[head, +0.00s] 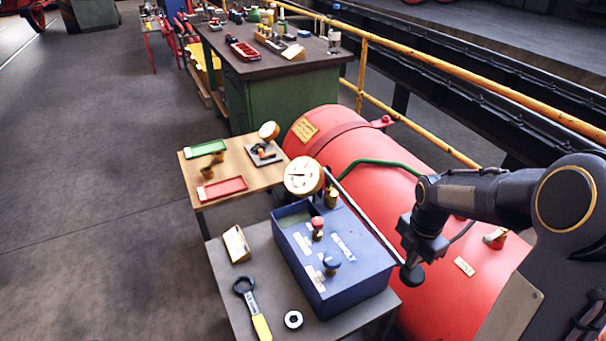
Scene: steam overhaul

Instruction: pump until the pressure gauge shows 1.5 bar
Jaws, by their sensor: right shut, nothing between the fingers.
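The pressure gauge (303,176), a round white dial with a brass rim, stands at the back of the blue test pump box (345,262). A dark needle mark shows on its dial, but the figures are too small to read. The pump lever (366,219) is a long thin rod sloping from behind the gauge down to the right, ending in a dark knob (411,274). My right gripper (421,247) is shut beside the lever's lower end, just above the knob; I cannot tell whether it touches. A red-topped knob (317,224) and a blue-topped knob (332,264) stand on the box. My left gripper is out of view.
A wrench with a yellow handle (262,327), a ring nut (293,320) and a small sign (236,243) lie on the grey table. A large red boiler (364,155) stands close on the right. A wooden table (183,168) with trays is behind.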

